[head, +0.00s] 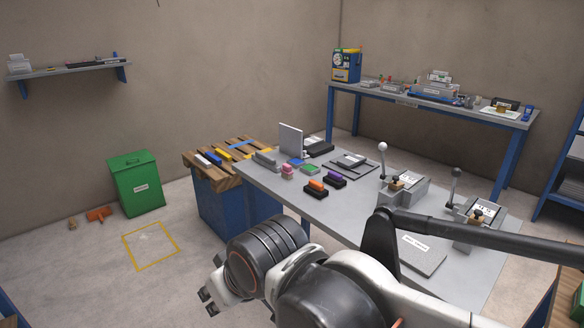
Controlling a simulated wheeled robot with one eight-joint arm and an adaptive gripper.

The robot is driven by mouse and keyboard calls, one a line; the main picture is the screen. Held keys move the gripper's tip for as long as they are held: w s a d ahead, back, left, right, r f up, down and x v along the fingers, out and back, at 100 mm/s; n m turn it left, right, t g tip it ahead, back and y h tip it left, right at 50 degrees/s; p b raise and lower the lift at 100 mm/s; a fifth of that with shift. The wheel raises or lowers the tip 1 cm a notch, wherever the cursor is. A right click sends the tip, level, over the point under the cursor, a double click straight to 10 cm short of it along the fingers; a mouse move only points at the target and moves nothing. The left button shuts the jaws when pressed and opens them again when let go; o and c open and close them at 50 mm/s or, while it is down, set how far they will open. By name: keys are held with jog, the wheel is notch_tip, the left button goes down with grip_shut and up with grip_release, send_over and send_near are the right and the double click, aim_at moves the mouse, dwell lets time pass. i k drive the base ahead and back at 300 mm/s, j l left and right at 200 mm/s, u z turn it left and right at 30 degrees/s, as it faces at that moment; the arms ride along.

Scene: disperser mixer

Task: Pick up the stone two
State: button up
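Stone-like blocks lie on the grey workbench (345,208), and no readable label shows which one is stone two. An orange block on a black base (316,189) and a purple block on a black base (335,179) sit near the middle of the bench. A green block (310,169), a blue block (295,162) and a pink piece (287,172) lie behind them. My gripper (207,302) hangs at the lower left, well in front of the bench and apart from all blocks. Its fingertips look parted, with nothing seen between them.
Two lever devices (403,190) (475,221) stand at the bench's right. A wooden-topped blue cabinet (218,200) with several coloured bars adjoins the left end. A green bin (136,184) and a yellow floor square (151,246) are at left. My arm hides part of the front.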

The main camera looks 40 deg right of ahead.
aim_at(333, 179)
jog(key=i+z, duration=0.9)
jog(key=i+j+z, duration=0.25)
jog(key=z, duration=0.2)
